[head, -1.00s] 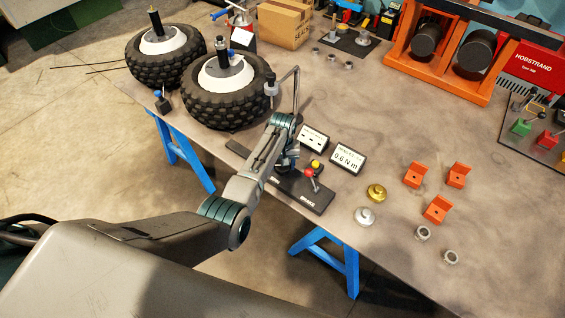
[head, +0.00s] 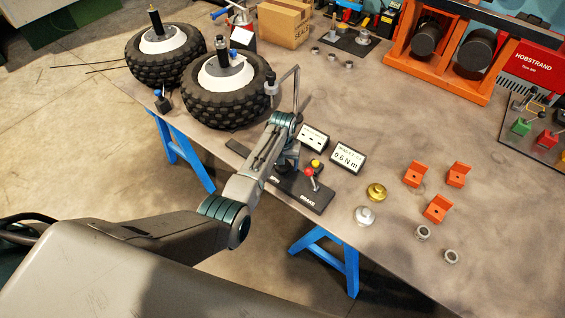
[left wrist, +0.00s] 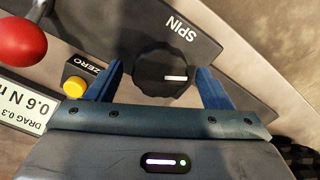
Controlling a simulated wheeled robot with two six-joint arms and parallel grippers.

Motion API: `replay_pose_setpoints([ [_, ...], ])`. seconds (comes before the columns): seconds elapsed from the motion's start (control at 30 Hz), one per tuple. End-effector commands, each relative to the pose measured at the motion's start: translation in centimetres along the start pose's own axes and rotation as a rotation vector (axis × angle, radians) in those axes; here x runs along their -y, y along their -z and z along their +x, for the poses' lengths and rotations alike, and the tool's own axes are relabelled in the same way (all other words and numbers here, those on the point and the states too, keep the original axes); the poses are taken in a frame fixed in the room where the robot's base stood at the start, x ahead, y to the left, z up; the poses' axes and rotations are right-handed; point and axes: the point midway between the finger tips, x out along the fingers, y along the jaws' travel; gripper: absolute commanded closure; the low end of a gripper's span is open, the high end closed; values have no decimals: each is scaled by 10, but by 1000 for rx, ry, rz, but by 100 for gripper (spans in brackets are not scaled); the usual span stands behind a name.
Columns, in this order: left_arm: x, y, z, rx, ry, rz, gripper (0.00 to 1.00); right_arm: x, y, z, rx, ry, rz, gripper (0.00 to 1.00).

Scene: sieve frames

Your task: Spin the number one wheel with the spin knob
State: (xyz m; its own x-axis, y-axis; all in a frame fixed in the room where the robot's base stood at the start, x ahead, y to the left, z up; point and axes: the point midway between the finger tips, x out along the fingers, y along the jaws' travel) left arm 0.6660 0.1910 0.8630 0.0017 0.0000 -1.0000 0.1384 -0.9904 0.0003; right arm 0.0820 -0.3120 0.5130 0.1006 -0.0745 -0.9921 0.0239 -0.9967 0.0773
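The spin knob (left wrist: 163,73) is black and ribbed with a white mark pointing right, beside the word SPIN on a dark control panel (left wrist: 130,20). My left gripper (left wrist: 160,85) is open, with one blue finger on each side of the knob in the left wrist view. A small gap shows at the left finger; whether the right finger touches the knob I cannot tell. In the head view my left gripper (head: 287,160) is over the panel (head: 300,193) and hides the knob. Two tyred wheels, a near one (head: 222,100) and a far one (head: 160,65), stand at the back left; no number is readable.
A red-ball brake lever (head: 311,173) and yellow zero button (left wrist: 75,86) are close to the gripper. Two small displays stand behind the panel, one (head: 347,157) reading 0.6 N m.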

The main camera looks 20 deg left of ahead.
Motion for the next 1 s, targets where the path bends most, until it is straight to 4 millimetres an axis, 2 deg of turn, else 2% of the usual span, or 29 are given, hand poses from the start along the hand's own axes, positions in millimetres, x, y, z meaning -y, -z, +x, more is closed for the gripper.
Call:
replay_pose_setpoints([
  [0.3, 0, 0, 0, 1, 0, -1, 25, 0, 0, 1, 0, 0, 0, 64],
  [0.47, 0, 0, -12, -2, -1, -1, 25, 0, -1, 5, 0, 0, 0, 64],
  [0.57, 0, 0, -26, -2, -1, -1, 25, 1, -1, 9, 0, 0, 0, 64],
  [0.8, 0, 1, -73, -4, -1, -1, 25, 2, -2, 23, 0, 0, 0, 64],
  [1.0, 0, 0, -100, -2, 0, -1, 25, 3, -3, 29, 0, 1, 0, 64],
])
